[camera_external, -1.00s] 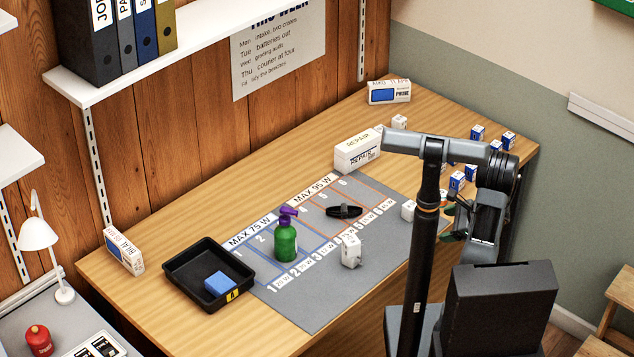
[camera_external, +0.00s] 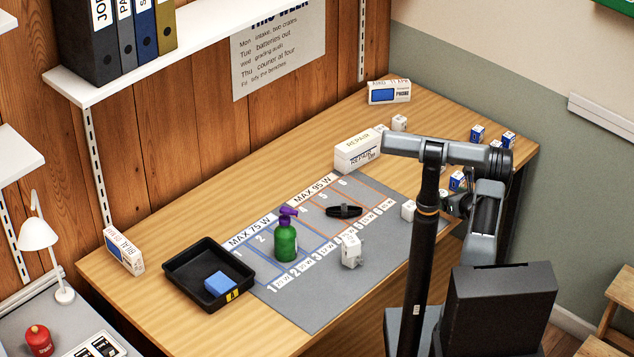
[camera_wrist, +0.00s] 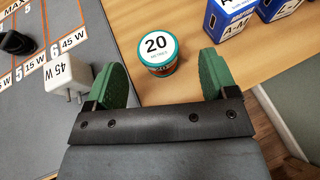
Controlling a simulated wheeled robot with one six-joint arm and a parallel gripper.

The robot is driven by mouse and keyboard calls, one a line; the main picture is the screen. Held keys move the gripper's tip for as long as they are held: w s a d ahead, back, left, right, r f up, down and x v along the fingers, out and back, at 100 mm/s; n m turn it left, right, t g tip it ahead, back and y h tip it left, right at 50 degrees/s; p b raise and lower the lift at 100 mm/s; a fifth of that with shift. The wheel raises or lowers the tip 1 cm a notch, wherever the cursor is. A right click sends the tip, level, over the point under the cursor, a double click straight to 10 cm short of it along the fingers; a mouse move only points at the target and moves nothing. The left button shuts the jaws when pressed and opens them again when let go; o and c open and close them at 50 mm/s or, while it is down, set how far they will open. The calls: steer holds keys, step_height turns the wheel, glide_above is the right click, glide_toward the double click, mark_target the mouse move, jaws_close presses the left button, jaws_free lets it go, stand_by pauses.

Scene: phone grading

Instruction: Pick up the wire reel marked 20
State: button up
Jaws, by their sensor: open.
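The wire reel marked 20 (camera_wrist: 158,52) shows in the wrist view as a short green drum with a white round label. It stands upright on the wooden bench top, ahead of and between the two green finger pads. My gripper (camera_wrist: 165,78) is open and empty, and its fingers appear apart from the reel. In the external view my arm hides the reel and most of my gripper.
A white 45 W charger (camera_wrist: 68,80) stands on the grey mat close beside the left finger. Blue and white boxes (camera_wrist: 229,17) stand beyond the right finger. A green spray bottle (camera_external: 285,242) and a black tray (camera_external: 182,284) are farther left. The bench edge lies at right.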

mark_target(443, 194)
steer(key=shift+x, duration=3.15)
steer(key=shift+s+a, duration=0.1)
steer(key=shift+a, duration=0.05)
steer(key=c, duration=1)
